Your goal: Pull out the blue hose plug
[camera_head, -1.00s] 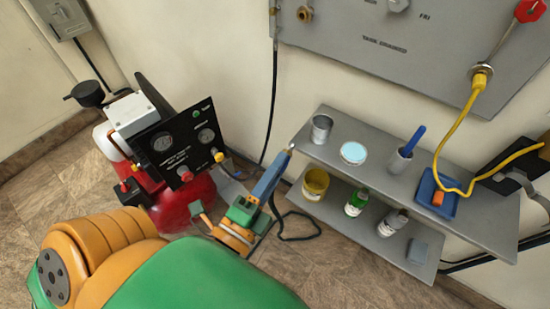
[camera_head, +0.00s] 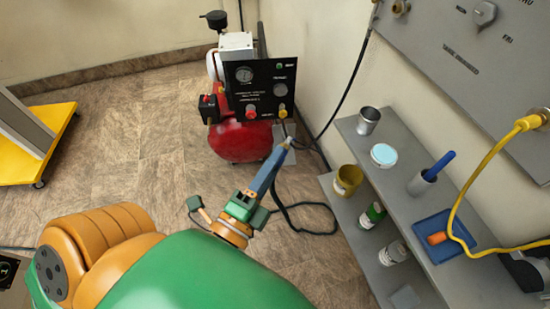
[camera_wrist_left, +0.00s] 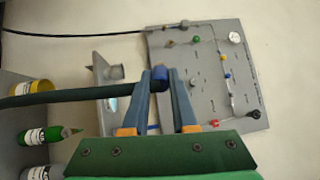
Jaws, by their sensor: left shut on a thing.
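The blue hose plug (camera_wrist_left: 158,72) shows in the left wrist view as a small blue piece between the fingertips. My left gripper (camera_wrist_left: 160,76) is shut on it, with one finger on each side. A dark hose (camera_wrist_left: 50,97) comes in from the left and passes behind the left finger; its join to the plug is hidden. In the head view my left gripper (camera_head: 287,144) is held out in front of the red machine (camera_head: 240,138), left of the shelf. The plug is too small to make out there. My right gripper is not in view.
The grey shelf unit (camera_head: 405,170) with cans, bottles and a blue tray (camera_head: 428,252) stands at right. The grey wall panel (camera_head: 465,70) is above it. A yellow hose (camera_head: 464,190) hangs over the tray. A yellow cart (camera_head: 35,150) is at far left; floor between is clear.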

